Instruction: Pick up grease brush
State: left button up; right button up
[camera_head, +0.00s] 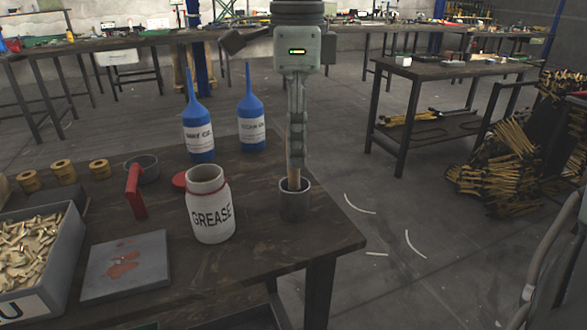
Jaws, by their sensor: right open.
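A grey cup (294,205) stands near the right edge of the dark workbench. A wooden handle (294,182), which looks like the grease brush's, stands upright in it; its lower end is hidden inside the cup. My right gripper (296,150) points straight down over the cup, open, its fingers seen edge-on at the upper part of the handle. I cannot tell whether they touch the handle. A white jar marked GREASE (210,207) stands left of the cup. My left gripper is not in view.
Two blue bottles (198,130) stand behind the jar. A grey plate (125,265) with reddish stains, a crate of brass parts (40,280), a red-handled item (136,190) and copper-coloured rolls (63,172) occupy the left. The bench's right edge is close to the cup.

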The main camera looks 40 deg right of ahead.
aim_at(294, 187)
jog(key=f, duration=0.4)
jog(key=shift+w+f, duration=0.1)
jog(key=shift+w, duration=0.15)
grip_shut()
